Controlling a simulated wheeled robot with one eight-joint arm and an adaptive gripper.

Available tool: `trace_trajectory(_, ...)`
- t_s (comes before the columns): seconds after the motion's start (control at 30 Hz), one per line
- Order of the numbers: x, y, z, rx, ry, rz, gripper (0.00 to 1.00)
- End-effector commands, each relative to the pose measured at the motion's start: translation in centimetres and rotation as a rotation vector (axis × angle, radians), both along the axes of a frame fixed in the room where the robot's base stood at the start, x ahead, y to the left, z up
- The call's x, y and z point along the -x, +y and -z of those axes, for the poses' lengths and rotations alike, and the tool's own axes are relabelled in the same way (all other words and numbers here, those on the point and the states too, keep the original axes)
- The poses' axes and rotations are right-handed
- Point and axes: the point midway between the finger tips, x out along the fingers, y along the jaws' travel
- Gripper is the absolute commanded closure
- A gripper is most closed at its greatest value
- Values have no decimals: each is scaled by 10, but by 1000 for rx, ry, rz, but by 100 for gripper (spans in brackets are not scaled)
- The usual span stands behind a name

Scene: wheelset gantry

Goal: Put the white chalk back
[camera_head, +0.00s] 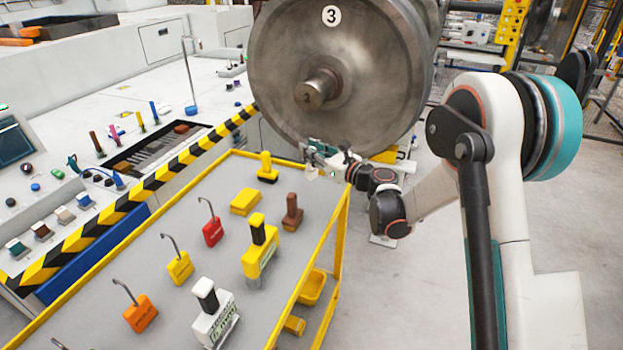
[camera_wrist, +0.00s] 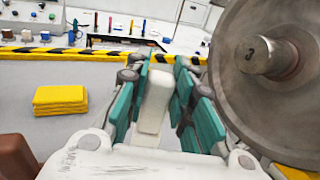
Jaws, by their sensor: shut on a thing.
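The white chalk (camera_wrist: 154,102) is a pale, blocky stick between the teal fingers of my gripper (camera_wrist: 161,72) in the wrist view. My gripper is shut on it, with a finger on each side. In the head view my gripper (camera_head: 322,160) is over the far right corner of the grey table, just in front of the large wheel; the chalk is hard to make out there. Several coloured sticks, among them a brown one (camera_head: 97,144), a pink one (camera_head: 115,132) and a blue one (camera_head: 154,112), stand upright on the white console at left.
The steel wheel (camera_head: 335,55) marked 3 stands close beside my gripper. The grey table (camera_head: 125,265) holds a yellow block (camera_head: 245,201), a brown-handled piece (camera_head: 292,212), hooked weights and stamps. A black-and-yellow striped edge (camera_head: 150,190) separates table and console.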

Motion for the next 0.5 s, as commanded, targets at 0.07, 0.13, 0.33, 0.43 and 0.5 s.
trace_trajectory(0.07, 0, 0, 17, 0, 0, 0, 100)
trace_trajectory(0.13, 0, 0, 25, 0, 0, 0, 100)
trace_trajectory(0.33, 0, 0, 35, 0, 0, 0, 100)
trace_trajectory(0.43, 0, 0, 47, 0, 0, 0, 100)
trace_trajectory(0.5, 0, 0, 58, 0, 0, 0, 100)
